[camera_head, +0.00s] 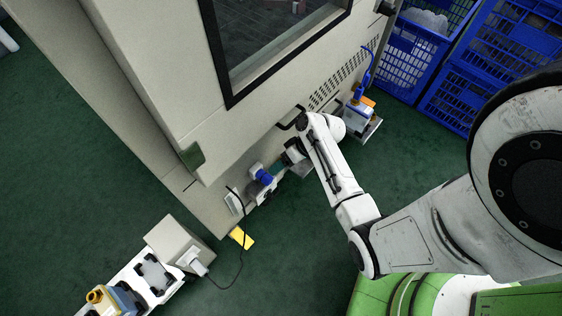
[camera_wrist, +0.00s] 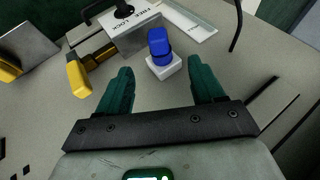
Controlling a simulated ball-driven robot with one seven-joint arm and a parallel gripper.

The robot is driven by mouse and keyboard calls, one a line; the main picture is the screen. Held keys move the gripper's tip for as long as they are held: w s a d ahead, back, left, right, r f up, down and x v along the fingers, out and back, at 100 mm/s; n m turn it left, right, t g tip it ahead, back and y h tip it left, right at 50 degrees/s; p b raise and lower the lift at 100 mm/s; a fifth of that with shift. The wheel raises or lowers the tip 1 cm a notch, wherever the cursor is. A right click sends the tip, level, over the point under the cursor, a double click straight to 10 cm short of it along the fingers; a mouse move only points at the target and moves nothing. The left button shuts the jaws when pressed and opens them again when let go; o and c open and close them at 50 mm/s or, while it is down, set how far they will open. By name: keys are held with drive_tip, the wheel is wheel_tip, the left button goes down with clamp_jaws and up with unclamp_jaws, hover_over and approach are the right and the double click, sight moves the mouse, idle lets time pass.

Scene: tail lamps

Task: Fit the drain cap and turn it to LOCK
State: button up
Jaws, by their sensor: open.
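A blue, rounded cap-like piece (camera_wrist: 158,42) stands on a small white block (camera_wrist: 165,66) on the pale machine panel; it also shows in the head view (camera_head: 263,177). I take it for the drain cap but cannot be sure. Beyond it in the wrist view is a grey bracket with a white label (camera_wrist: 130,22) reading FREE and LOCK, with a black round part (camera_wrist: 124,10) at the top edge. My gripper (camera_wrist: 161,64) is open, its two teal fingers apart on either side of the white block's near edge, with nothing between them. Contact cannot be told.
A brass fitting with a yellow handle (camera_wrist: 78,78) sits left of the bracket. A black cable (camera_head: 243,225) hangs near the panel down to a grey box (camera_head: 178,246). Blue crates (camera_head: 408,62) stand at the right. Green floor (camera_head: 295,245) is clear in front.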

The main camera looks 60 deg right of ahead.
sight(272, 179)
drive_tip(key=b+x, duration=0.2)
drive_tip(key=x, duration=0.6)
drive_tip(key=shift+w+a+f, duration=0.1)
drive_tip(key=shift+w+f, duration=0.05)
drive_tip(key=shift+f, duration=0.15)
clamp_jaws()
idle(0.6)
drive_tip(key=shift+s+a+p, duration=0.1)
drive_tip(key=shift+s+p, duration=0.2)
drive_tip(key=shift+s, duration=0.15)
drive_tip(key=shift+s+a, duration=0.1)
drive_tip(key=shift+s, duration=0.25)
drive_tip(key=shift+s+a+p, duration=0.25)
drive_tip(key=shift+s+p, duration=0.25)
drive_tip(key=shift+s, duration=0.25)
drive_tip(key=shift+s+a+p, duration=0.25)
drive_tip(key=shift+s+p, duration=0.1)
drive_tip(key=shift+s, duration=0.5)
